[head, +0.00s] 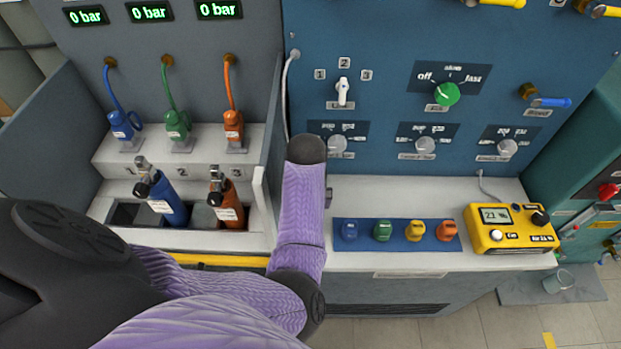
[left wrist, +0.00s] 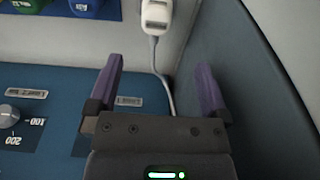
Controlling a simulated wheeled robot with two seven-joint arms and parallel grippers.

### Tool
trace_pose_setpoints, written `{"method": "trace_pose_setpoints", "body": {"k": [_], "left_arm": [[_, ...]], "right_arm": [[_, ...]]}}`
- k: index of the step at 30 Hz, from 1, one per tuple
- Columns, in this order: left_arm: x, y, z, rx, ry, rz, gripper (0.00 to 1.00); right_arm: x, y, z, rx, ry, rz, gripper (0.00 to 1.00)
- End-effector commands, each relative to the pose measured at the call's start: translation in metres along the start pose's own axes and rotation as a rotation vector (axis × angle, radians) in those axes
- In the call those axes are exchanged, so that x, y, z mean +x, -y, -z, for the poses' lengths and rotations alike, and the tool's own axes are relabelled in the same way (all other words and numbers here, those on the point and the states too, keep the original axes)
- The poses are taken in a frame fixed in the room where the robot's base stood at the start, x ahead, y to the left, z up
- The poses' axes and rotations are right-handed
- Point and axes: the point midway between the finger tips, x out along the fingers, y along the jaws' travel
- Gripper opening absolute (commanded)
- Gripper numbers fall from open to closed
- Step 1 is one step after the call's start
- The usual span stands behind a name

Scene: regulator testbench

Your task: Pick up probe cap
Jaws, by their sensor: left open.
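My left gripper (left wrist: 160,68) is open and empty in the left wrist view, its two purple fingers apart. A white plug-like piece (left wrist: 157,15) lies on the pale bench beyond the fingertips, apart from them. A thin cable runs from it down between the fingers. I cannot tell whether this piece is the probe cap or carries it; its far end is cut off by the frame. In the head view my left arm hides the gripper and this piece. A white cable (head: 287,90) hangs down the panel there and disappears behind the arm. My right gripper is not in view.
A blue mat (head: 371,259) holds several coloured round pieces right of my arm. A yellow meter (head: 511,243) stands farther right. A grey side wall (left wrist: 247,70) rises close to the right finger. The blue knob panel (left wrist: 50,85) is near the left finger.

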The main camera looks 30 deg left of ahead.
Motion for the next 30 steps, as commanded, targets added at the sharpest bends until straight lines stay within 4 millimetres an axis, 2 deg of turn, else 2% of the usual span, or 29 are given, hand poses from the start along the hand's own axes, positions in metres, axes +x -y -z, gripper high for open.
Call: {"method": "trace_pose_setpoints", "body": {"k": [1,5,12,20,23,30], "left_arm": [[0.016,0.0,-0.002,0.001,0.004,0.001,1.0],[0.034,0.0,-0.002,0.001,0.002,0.002,1.0],[0.08,-0.006,-0.008,0.001,0.003,0.0,1.0],[0.083,-0.006,-0.007,0.0,0.0,-0.001,1.0],[0.083,-0.006,-0.007,0.0,0.0,-0.001,0.83],[0.083,-0.006,-0.007,0.0,0.0,-0.001,0.32]], "right_arm": [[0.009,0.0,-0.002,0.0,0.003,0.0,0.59],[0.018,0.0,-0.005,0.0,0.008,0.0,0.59],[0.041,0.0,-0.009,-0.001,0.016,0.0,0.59],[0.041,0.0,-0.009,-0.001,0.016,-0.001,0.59],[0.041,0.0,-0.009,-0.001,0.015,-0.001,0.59],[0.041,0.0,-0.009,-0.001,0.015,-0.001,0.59]]}}
